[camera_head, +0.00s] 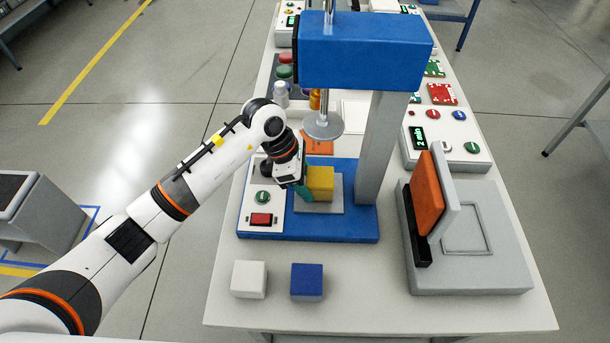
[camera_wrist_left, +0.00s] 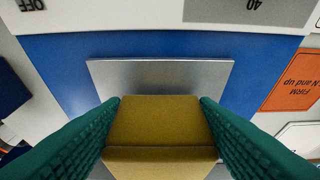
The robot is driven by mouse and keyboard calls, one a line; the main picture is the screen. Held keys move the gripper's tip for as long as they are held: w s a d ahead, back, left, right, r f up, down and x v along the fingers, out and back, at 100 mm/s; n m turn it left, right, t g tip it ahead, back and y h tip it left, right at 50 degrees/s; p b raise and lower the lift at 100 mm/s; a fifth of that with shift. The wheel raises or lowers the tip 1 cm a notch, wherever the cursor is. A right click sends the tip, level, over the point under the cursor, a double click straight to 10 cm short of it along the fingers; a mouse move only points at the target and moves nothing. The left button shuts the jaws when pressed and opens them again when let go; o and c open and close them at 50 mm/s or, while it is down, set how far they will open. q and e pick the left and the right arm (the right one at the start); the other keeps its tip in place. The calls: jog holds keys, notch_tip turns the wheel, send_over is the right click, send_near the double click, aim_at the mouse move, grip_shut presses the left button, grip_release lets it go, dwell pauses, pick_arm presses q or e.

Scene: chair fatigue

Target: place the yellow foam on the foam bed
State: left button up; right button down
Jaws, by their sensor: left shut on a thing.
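The yellow foam (camera_head: 320,183) is a yellow block at the grey foam bed (camera_head: 322,209), a flat plate on the blue base of the press. My left gripper (camera_head: 303,188) is shut on the yellow foam. In the left wrist view the foam (camera_wrist_left: 159,122) sits between the two green fingers, with the grey plate (camera_wrist_left: 160,75) beyond it. The fingers and foam hide part of the plate, and I cannot tell whether the foam touches it. My right gripper is not in view.
The press head (camera_head: 365,42) and its round plunger (camera_head: 323,125) stand above and behind the foam, with a grey column (camera_head: 382,150) to the right. A white block (camera_head: 249,279) and a blue block (camera_head: 307,282) lie in front. A grey fixture with an orange pad (camera_head: 427,194) stands right.

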pick_arm(q)
jog(key=shift+f, duration=0.2)
jog(key=shift+f, duration=0.1)
jog(key=shift+f+b, duration=0.1)
jog(key=shift+b, duration=0.2)
jog(key=o, duration=1)
